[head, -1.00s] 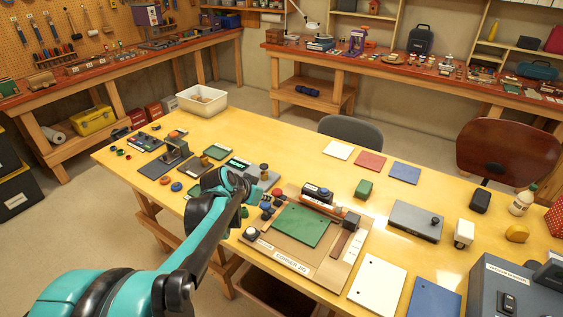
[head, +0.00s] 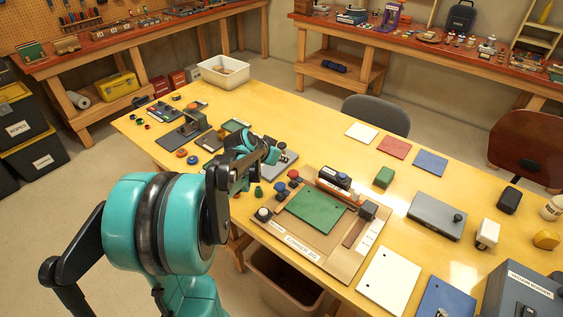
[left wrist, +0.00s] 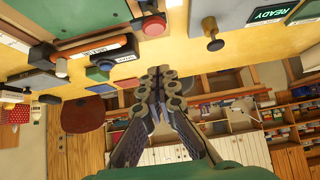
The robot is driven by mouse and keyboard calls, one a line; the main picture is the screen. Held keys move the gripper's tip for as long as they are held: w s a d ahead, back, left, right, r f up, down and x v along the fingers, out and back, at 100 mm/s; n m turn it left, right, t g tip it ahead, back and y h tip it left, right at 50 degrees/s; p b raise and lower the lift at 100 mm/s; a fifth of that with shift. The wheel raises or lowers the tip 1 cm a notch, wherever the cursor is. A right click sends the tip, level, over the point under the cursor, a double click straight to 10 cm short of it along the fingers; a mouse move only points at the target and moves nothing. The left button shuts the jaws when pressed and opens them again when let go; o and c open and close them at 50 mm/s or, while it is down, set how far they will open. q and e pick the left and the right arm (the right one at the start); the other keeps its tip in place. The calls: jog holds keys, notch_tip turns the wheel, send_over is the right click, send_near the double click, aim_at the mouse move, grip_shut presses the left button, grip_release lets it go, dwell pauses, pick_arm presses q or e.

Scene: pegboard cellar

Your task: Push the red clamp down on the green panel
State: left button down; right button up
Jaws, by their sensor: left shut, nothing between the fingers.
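The green panel (head: 313,209) lies flat in the brown corner jig (head: 300,240), right of centre in the head view. Small red and blue knobbed parts stand along the jig's left edge. A red-topped one (head: 293,174), which looks like the red clamp, is near the panel's back left corner. A red knob also shows in the left wrist view (left wrist: 153,26). I cannot tell whether the clamp is up or down. My left gripper (head: 271,155) is shut and empty, up and left of the red part, apart from it. Its closed fingertips show in the left wrist view (left wrist: 160,76). My right gripper is not in view.
A black device (head: 335,179) sits at the jig's back edge. A grey box with a knob (head: 436,216) and a green block (head: 384,176) stand to the right. A device with a lit READY screen (left wrist: 271,14) is near the left gripper. White and blue sheets lie at front right.

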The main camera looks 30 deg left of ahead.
pick_arm(q)
jog(key=b, duration=0.2)
send_over(297, 179)
jog(key=s+a, duration=0.1)
jog(key=a, duration=0.1)
jog(key=f, duration=0.4)
jog(key=shift+a+f, duration=0.2)
jog(key=shift+f, duration=0.1)
notch_tip(297, 179, down, 2)
jog(key=shift+w+f+b, duration=0.15)
jog(key=shift+f+b, duration=0.1)
jog(key=shift+b, duration=0.2)
jog(key=shift+f+b, duration=0.3)
jog(key=shift+f, duration=0.45)
jog(key=d+f+b, duration=0.2)
jog(key=f, duration=0.1)
jog(key=shift+f, duration=0.3)
jog(key=shift+s+d+r, duration=0.1)
jog(key=shift+s, duration=0.15)
